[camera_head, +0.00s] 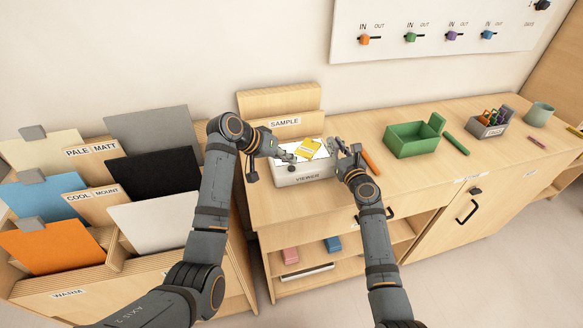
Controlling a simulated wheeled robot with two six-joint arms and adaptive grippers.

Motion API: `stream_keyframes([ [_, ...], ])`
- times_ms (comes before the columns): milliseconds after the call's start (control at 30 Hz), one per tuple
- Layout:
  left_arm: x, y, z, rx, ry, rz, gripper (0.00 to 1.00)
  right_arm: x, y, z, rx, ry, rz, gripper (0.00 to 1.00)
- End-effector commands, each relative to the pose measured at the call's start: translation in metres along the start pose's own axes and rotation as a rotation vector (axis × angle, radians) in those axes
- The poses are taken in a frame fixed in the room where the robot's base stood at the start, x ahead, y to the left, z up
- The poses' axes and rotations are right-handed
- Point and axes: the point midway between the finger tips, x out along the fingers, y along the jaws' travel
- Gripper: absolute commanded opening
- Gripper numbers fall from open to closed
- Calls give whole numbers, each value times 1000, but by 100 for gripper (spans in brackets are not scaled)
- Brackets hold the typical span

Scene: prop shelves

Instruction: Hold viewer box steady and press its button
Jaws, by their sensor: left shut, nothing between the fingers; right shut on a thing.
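The viewer box (305,176) is a light grey box labelled VIEWER, with a bright white top. It stands on the wooden counter in front of the SAMPLE rack. A yellow card (309,149) lies on its lit top. My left gripper (289,158) is shut and empty, at the left part of the box top. My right gripper (339,148) is shut at the box's right edge, on what looks like the box's right wall. The button is not clear in this view; my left gripper may hide it.
A green open bin (411,141), orange marker (371,162) and green marker (456,144) lie to the right. A pen holder (490,124) and green cup (538,114) stand farther right. The SAMPLE rack (279,101) stands behind. Mount board racks (152,172) fill the left.

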Motion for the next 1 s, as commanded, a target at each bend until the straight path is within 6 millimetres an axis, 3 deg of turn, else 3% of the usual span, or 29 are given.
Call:
stream_keyframes([
  [533,-32,23,-24,2,1,0,0,0,0,0,0,-1,0,0],
  [800,-35,25,-25,0,0,0,0,0,0,0,0,-1,0,0],
  [833,-35,25,-25,0,0,0,0,0,0,0,0,-1,0,19],
  [1000,-35,25,-25,0,0,0,0,0,0,0,0,0,0,42],
])
